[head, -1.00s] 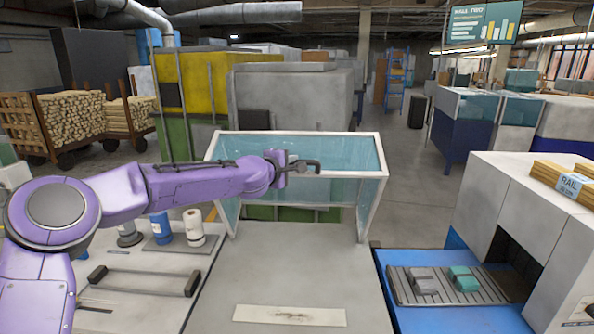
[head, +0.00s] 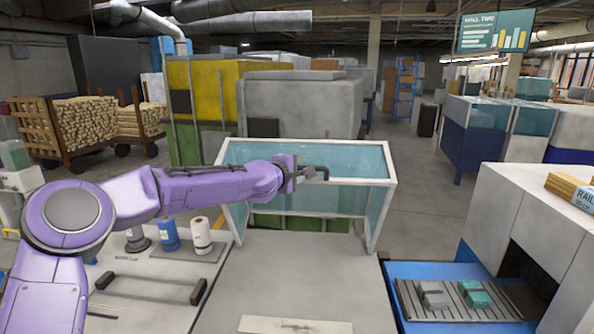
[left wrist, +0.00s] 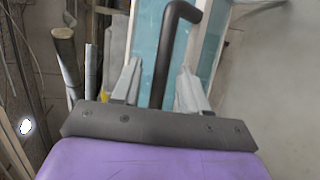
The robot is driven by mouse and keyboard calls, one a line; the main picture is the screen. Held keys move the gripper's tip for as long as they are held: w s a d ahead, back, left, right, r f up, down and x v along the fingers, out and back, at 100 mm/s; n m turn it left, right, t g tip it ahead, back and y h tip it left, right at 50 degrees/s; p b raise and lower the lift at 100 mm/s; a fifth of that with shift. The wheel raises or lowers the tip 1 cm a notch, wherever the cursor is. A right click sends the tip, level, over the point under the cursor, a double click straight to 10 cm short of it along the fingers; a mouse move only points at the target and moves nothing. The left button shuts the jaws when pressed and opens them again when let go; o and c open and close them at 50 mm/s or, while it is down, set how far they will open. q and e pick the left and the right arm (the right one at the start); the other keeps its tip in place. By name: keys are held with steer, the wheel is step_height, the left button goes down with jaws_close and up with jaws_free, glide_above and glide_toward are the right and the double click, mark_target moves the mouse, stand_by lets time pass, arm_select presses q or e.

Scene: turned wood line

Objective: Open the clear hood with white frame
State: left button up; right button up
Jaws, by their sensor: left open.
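The clear hood (head: 385,220) stands on the grey bench in the middle of the head view, with bluish see-through panels and a white frame. Its dark handle (head: 322,172) is at the front upper bar. My left gripper (head: 308,174) is at that handle. In the left wrist view, the dark handle (left wrist: 172,50) runs up between the two pale fingers of my left gripper (left wrist: 158,88), which are apart on either side of it. The hood's teal panel and white frame (left wrist: 212,40) show behind. My right gripper is not in view.
The grey bench top (head: 285,275) in front of the hood is clear except for a pale label plate (head: 295,325). A grey machine (head: 520,220) with a blue slatted tray stands at the right.

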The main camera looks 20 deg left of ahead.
arm_select(q)
steer(key=d+b+v, duration=0.1)
steer(key=b+v, duration=0.2)
steer(key=v, duration=0.7)
steer(key=shift+s+a, duration=0.25)
steer(key=shift+a, duration=0.2)
